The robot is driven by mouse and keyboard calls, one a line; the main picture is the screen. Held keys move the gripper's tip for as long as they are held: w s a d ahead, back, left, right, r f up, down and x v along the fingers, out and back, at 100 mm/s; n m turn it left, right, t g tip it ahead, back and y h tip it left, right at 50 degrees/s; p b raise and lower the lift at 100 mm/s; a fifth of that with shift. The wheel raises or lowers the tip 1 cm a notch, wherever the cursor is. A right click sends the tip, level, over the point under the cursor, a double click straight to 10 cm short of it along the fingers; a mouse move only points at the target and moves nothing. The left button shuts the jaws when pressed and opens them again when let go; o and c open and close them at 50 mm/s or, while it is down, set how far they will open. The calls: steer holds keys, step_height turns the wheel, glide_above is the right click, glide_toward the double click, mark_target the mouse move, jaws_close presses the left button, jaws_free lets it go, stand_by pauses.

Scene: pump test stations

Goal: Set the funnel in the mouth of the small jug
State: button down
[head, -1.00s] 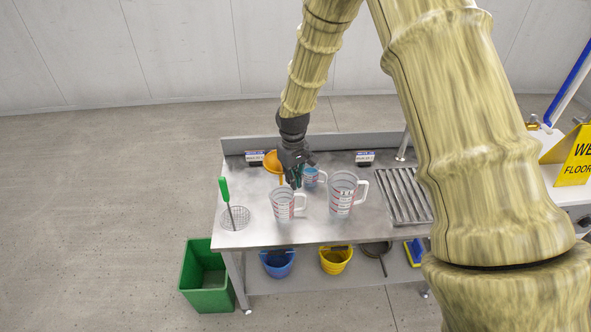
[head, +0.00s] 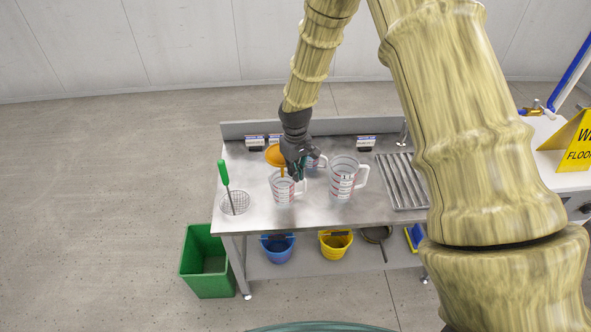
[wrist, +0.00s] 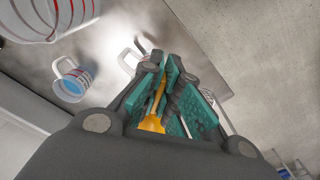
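The orange funnel (head: 275,155) is held beside my gripper (head: 297,174), bowl up and spout down. In the wrist view the funnel (wrist: 152,123) shows between the teal fingers (wrist: 166,92), which are closed on it. The spout is over the mouth of a clear jug (head: 283,191) with red marks; whether it enters is unclear. A smaller-looking jug with blue contents (head: 314,161) stands behind, partly hidden by my gripper; it also shows in the wrist view (wrist: 73,82). The largest jug (head: 342,181) stands to the right.
The steel table (head: 330,215) has a drain rack (head: 402,182) at right and a green-handled tool (head: 225,185) in a round strainer (head: 235,203) at left. A green bin (head: 207,262) stands on the floor. Small labelled blocks (head: 365,142) line the back.

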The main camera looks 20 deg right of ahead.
step_height(320, 180, down, 8)
steer(key=b, duration=0.4)
stand_by(0.6)
steer(key=shift+r, duration=0.15)
stand_by(0.3)
steer(key=c, duration=1.1)
jaws_free()
steer(key=shift+r, duration=0.1)
steer(key=shift+r+p, duration=2.4)
steer(key=shift+r, duration=1.5)
